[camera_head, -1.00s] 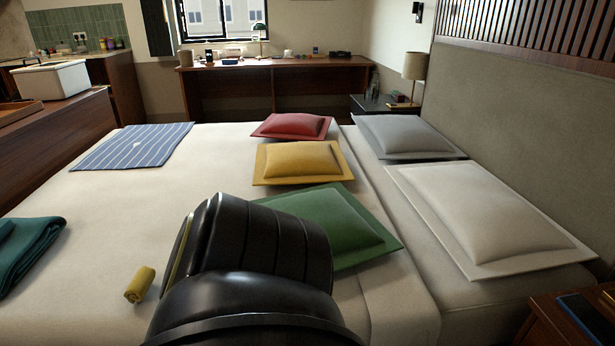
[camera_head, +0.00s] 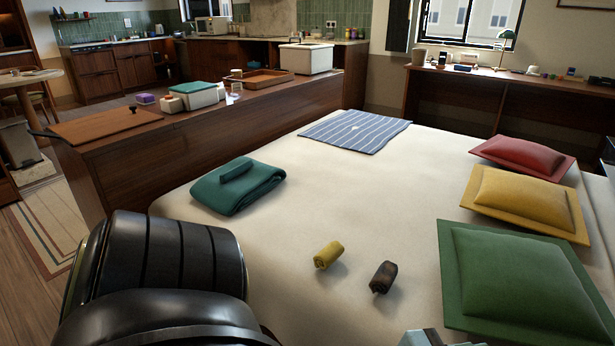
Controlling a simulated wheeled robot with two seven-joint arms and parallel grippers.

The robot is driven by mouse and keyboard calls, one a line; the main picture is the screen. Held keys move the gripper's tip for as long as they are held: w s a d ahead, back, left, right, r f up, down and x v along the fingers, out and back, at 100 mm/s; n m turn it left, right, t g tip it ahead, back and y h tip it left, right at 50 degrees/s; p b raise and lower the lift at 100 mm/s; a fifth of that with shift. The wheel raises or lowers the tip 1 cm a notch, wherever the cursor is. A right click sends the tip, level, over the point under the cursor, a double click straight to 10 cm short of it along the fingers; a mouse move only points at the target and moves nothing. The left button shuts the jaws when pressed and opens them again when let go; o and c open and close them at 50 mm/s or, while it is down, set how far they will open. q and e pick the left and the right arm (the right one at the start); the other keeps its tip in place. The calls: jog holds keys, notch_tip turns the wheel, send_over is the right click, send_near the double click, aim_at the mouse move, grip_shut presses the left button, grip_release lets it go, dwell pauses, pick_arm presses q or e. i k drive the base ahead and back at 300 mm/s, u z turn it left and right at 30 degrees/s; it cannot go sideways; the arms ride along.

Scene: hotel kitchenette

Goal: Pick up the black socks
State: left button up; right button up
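The black socks (camera_head: 383,277) are a small dark roll lying on the cream bed, right of a yellow rolled pair of socks (camera_head: 328,254). A gap separates the two rolls. Nothing touches the dark roll. A large black part of my arm fills the lower left of the view. It is apart from both rolls in the picture. I see no gripper fingers of either arm.
Green (camera_head: 520,280), yellow (camera_head: 525,200) and red (camera_head: 522,156) pillows lie to the right on the bed (camera_head: 330,195). Folded teal cloth (camera_head: 237,186) and a striped blue cloth (camera_head: 355,131) lie farther back. A pale piece at the bottom edge is cut off and unclear.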

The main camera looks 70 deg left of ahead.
aim_at(382, 283)
jog(key=u, duration=2.05)
jog(key=k, duration=0.6)
jog(key=u, duration=0.85)
jog(key=i, duration=1.05)
jog(key=z, duration=0.85)
